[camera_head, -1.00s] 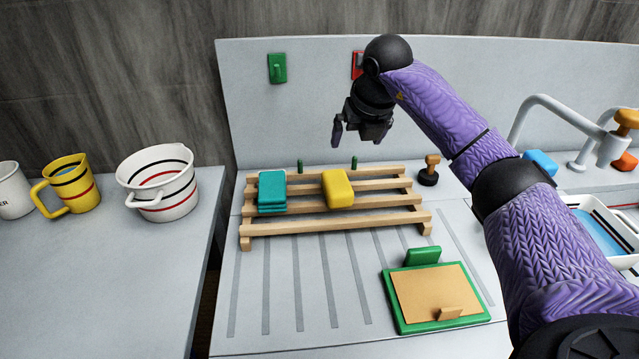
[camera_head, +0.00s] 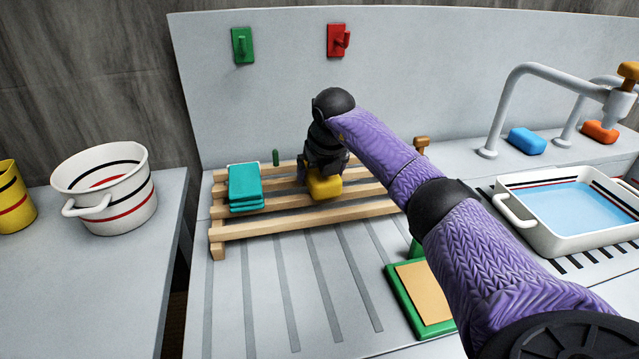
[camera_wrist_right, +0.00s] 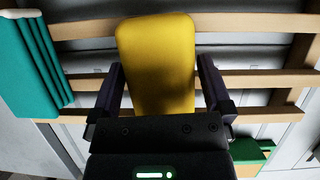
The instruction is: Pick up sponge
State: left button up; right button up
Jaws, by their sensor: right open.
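A yellow sponge (camera_head: 324,186) lies on the wooden slatted rack (camera_head: 286,229). My right gripper (camera_head: 322,176) is down over it, and its body hides the sponge's back part in the head view. In the right wrist view the sponge (camera_wrist_right: 157,65) sits between the two fingers of my right gripper (camera_wrist_right: 160,95), one finger on each side. The jaws are open, with small gaps beside the sponge. My left gripper is not in view.
Folded teal cloths (camera_head: 245,187) lie on the rack left of the sponge. A green-framed board (camera_head: 410,310) lies in front. A white basin of water (camera_head: 530,241), a blue block (camera_head: 527,141) and an orange block (camera_head: 600,132) are at the right. A white pot (camera_head: 105,190) stands left.

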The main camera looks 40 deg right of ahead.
jog(key=shift+f, duration=0.2)
dwell(0.6)
jog(key=c, duration=0.9)
